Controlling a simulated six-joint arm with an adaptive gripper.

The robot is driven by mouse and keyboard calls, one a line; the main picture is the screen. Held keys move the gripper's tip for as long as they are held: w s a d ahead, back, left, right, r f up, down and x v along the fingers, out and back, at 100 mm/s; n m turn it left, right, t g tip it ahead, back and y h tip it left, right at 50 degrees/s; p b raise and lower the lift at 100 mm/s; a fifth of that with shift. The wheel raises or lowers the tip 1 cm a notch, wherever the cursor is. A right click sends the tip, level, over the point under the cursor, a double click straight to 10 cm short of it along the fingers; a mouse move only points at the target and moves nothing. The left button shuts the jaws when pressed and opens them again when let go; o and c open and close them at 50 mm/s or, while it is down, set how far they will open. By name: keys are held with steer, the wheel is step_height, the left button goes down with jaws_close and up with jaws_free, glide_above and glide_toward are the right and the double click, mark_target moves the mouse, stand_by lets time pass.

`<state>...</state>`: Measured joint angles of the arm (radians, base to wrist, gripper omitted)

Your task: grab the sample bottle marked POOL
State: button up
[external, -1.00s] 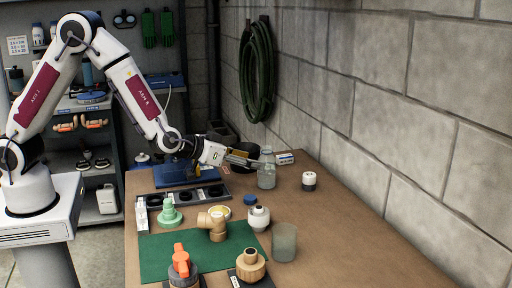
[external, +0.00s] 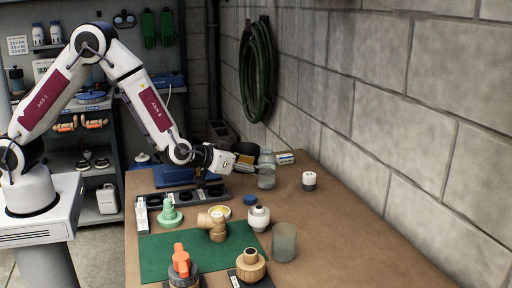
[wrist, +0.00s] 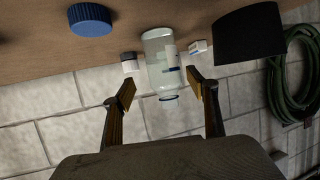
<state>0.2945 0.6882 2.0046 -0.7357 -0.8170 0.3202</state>
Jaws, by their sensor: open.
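A clear glass bottle (external: 266,178) stands upright at the back of the wooden table. In the wrist view, which is upside down, the bottle (wrist: 158,48) has a pale label with a blue stripe and a blue ring at its mouth. I cannot read the label. My gripper (external: 256,166) is level beside the bottle, coming from the left. In the wrist view its two fingers (wrist: 164,88) are spread apart, with the bottle's neck end lying between them in the picture. I cannot tell how deep the bottle is between them. No grip shows.
A dark bowl (wrist: 250,35) and a small white-and-blue box (external: 284,158) stand behind the bottle. A white jar (external: 309,182) is to its right. A blue cap (external: 250,200) and a white round fitting (external: 259,218) are nearer. The table's right side is clear.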

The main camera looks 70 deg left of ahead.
steer(key=shift+w+a+f, duration=0.1)
steer(key=shift+w+f, duration=0.1)
steer(key=shift+w, duration=0.05)
steer(key=shift+w+a+f, duration=0.35)
steer(key=shift+w+f, duration=0.15)
steer(key=shift+w, duration=0.15)
steer(key=shift+w+a+f, duration=0.35)
steer(key=shift+w+f, duration=0.15)
steer(key=shift+w, duration=0.15)
steer(key=shift+x, duration=0.75)
steer(key=c, duration=1.3)
